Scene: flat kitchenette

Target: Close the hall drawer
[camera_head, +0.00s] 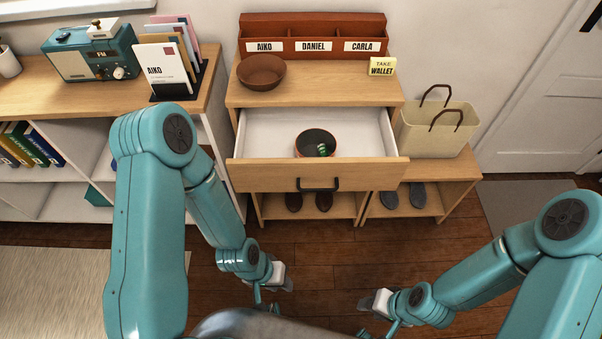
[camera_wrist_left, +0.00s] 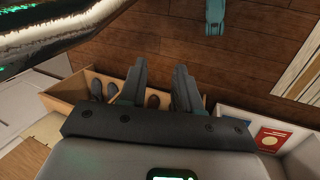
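The hall drawer (camera_head: 268,175) is pulled out of the wooden cabinet (camera_head: 235,92), with its white inside showing. A dark handle (camera_head: 318,184) is on its front. A brown bowl (camera_head: 307,142) with a small green item (camera_head: 323,149) in it sits inside the drawer. My left gripper (camera_head: 285,282) is low in front of the drawer, below and apart from the handle. In the left wrist view its two dark fingers (camera_wrist_left: 160,90) are spread with nothing between them. My right gripper (camera_head: 368,304) is low on the right, away from the drawer; its finger opening is too small to make out.
A brown bowl (camera_head: 261,72), a yellow note (camera_head: 382,67) and a labelled letter rack (camera_head: 312,37) are on the cabinet top. A bag (camera_head: 438,132) stands on the low bench at right. Shoes (camera_head: 323,202) sit below. The wooden floor (camera_head: 330,250) before the drawer is clear.

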